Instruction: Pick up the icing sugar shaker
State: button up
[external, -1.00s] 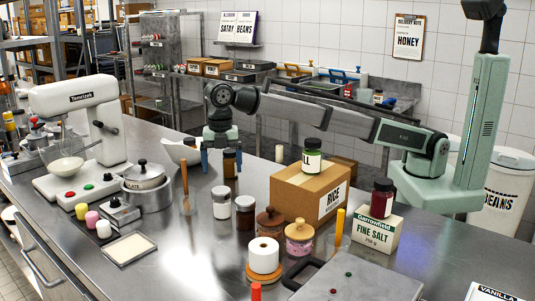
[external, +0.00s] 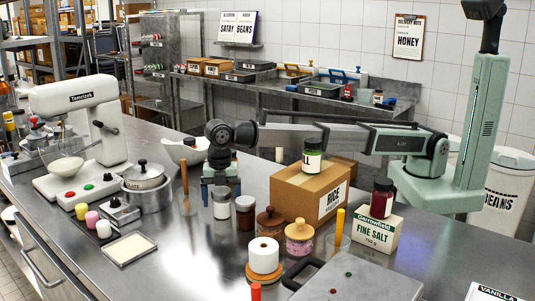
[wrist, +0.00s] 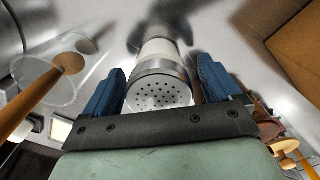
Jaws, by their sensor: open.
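The icing sugar shaker is a small white jar with a grey metal lid (external: 221,208), standing upright on the steel counter. In the wrist view the perforated lid of the shaker (wrist: 158,92) faces the camera, with its white body beyond. My gripper (external: 220,188) is open at the shaker's top in the external view, partly covering its lid. In the wrist view the blue fingers of my gripper (wrist: 162,72) lie to the left and right of the shaker. A gap shows on the left; whether the right finger touches is unclear.
A dark jar with a pale lid (external: 245,212) stands close to the shaker's right. A wooden-handled tool (external: 185,185) stands to its left. The cardboard rice box (external: 305,194) is farther right. Bare counter (external: 190,245) lies in front.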

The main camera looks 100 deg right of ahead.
notch_tip(320, 180, down, 3)
jog(key=shift+r, duration=0.2)
jog(key=c, duration=1.2)
